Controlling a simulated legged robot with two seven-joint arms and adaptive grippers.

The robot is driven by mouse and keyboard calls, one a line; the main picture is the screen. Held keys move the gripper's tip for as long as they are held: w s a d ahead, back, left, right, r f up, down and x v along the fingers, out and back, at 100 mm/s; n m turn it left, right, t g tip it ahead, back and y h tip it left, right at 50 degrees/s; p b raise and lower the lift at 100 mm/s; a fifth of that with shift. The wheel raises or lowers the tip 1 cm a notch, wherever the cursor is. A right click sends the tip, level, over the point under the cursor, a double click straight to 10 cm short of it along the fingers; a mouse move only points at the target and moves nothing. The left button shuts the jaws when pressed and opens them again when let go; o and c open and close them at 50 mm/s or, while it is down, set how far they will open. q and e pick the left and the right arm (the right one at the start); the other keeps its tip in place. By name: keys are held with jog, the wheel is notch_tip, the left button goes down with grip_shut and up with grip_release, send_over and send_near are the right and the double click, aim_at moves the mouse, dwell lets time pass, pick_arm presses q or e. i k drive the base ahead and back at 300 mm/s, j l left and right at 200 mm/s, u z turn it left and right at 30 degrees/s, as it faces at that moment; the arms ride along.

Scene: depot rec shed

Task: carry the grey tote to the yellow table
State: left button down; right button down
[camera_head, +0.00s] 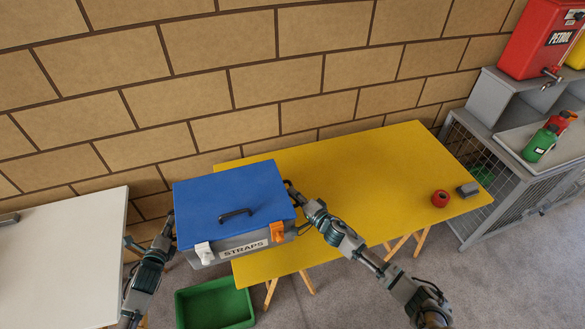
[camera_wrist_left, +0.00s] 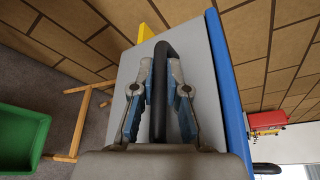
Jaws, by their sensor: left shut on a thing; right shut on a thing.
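The grey tote (camera_head: 208,260) has a blue lid (camera_head: 230,195) with a black handle, a white latch, an orange latch and a STRAPS label. It is held level between my two grippers, overlapping the left end of the yellow table (camera_head: 360,180) in the head view; I cannot tell if it touches the tabletop. My left gripper (camera_head: 169,226) is at the tote's left end. In the left wrist view its fingers (camera_wrist_left: 160,82) are shut around a black side handle (camera_wrist_left: 159,115). My right gripper (camera_head: 291,190) is shut at the right end, its grip partly hidden.
A red roll (camera_head: 440,198) and a grey block (camera_head: 468,189) lie at the table's right end; its middle is bare. A white table (camera_head: 60,260) stands left. A green crate (camera_head: 215,307) is on the floor below the tote. A grey cage unit (camera_head: 520,195) stands right.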

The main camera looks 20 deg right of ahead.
aim_at(305, 219)
jog(key=l, duration=1.25)
